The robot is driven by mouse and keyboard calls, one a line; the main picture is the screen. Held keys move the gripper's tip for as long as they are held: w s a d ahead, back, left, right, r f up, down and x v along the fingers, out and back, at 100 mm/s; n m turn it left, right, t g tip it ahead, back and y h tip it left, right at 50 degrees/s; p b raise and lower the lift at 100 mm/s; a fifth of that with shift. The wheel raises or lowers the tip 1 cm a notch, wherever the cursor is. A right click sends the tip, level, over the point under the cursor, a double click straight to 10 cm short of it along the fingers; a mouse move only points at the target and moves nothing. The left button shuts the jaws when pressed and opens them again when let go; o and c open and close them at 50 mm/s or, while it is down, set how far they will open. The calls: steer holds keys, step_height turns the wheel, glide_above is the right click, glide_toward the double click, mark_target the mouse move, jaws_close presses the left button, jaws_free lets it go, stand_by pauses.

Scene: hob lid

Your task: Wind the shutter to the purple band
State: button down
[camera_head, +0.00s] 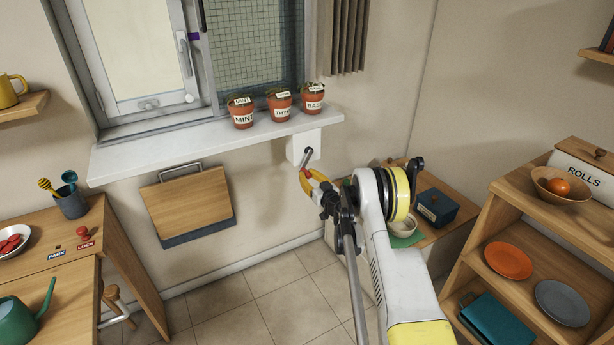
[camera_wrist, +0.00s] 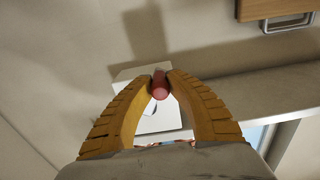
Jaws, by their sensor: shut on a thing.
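A white winder box (camera_head: 303,146) is fixed to the wall under the window sill. A grey crank arm (camera_head: 307,158) sticks out of it and ends in a red handle (camera_wrist: 160,89). My gripper (camera_head: 309,178) has its yellow fingers shut on the red handle, with the crank hanging slightly left of straight down. In the wrist view the fingertips press on both sides of the handle, in front of the white box (camera_wrist: 130,76). A small purple band (camera_head: 194,36) marks the window frame beside the left pane (camera_head: 140,50). I cannot clearly tell the shutter's edge.
Several herb pots (camera_head: 281,104) stand on the white sill (camera_head: 130,158) above the crank. A wooden board (camera_head: 188,204) hangs on the wall to the left. A low cabinet with a dark blue box (camera_head: 436,207) stands behind my arm, and a shelf unit (camera_head: 520,215) is at right.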

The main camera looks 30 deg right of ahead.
steer(key=shift+a+r+m, duration=0.1)
steer(key=shift+a+m, duration=0.15)
steer(key=shift+m, duration=0.05)
